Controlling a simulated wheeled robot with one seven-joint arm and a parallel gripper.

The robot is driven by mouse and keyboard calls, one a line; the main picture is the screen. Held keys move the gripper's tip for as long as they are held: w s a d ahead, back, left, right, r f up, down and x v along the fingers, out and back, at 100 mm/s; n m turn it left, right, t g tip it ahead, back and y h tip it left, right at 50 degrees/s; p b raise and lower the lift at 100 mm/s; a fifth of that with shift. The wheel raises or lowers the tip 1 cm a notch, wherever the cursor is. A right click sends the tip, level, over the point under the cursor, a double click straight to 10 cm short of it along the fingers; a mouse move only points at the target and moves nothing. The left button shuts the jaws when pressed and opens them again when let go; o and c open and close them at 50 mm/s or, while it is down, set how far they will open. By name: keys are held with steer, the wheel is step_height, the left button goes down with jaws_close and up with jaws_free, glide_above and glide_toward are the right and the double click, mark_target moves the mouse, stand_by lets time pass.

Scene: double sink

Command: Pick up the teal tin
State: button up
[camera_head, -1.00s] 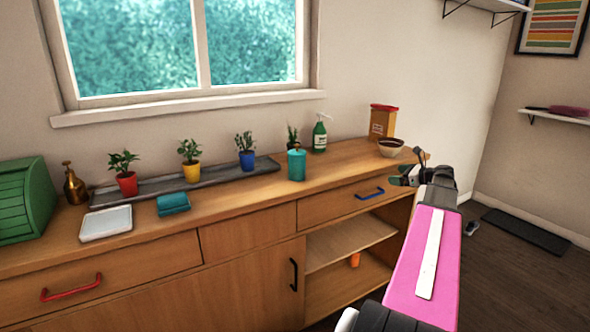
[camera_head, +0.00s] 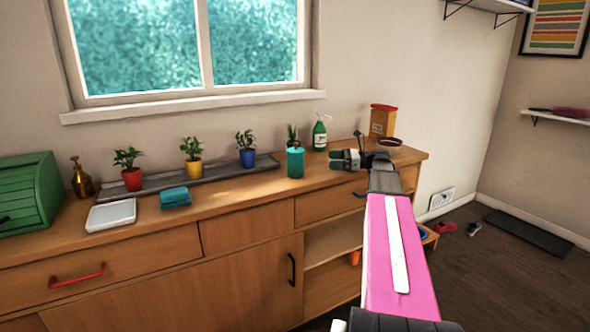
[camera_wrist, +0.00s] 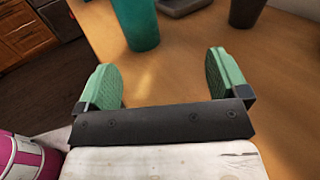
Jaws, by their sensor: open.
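The teal tin (camera_head: 295,164) is a small upright cylinder on the wooden counter, in front of the right end of the plant tray. In the wrist view the teal tin (camera_wrist: 137,22) shows at the top, partly cut off by the frame edge, ahead of the left finger rather than centred. My gripper (camera_head: 345,159) is just right of the tin in the head view, with a gap between them. In the wrist view my gripper (camera_wrist: 166,75) has its two green fingers wide apart with nothing between them.
A potted plant (camera_head: 292,137) stands right behind the tin, and a green spray bottle (camera_head: 319,134) behind to the right. A bowl (camera_head: 389,143) and a box (camera_head: 382,121) are at the right end.

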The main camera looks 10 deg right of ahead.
steer(key=g, duration=0.2)
glide_toward(296, 160)
steer(key=w+f, duration=0.2)
steer(key=shift+w+d+f+n+y, duration=0.15)
steer(key=shift+w+d+n+y, duration=0.25)
steer(key=a, duration=0.3)
steer(key=w+a, duration=0.1)
steer(key=a, duration=0.6)
steer(key=shift+w+a, duration=0.15)
steer(key=shift+w, duration=0.2)
steer(key=c, duration=1)
steer(key=shift+c, duration=0.2)
steer(key=shift+r, duration=0.2)
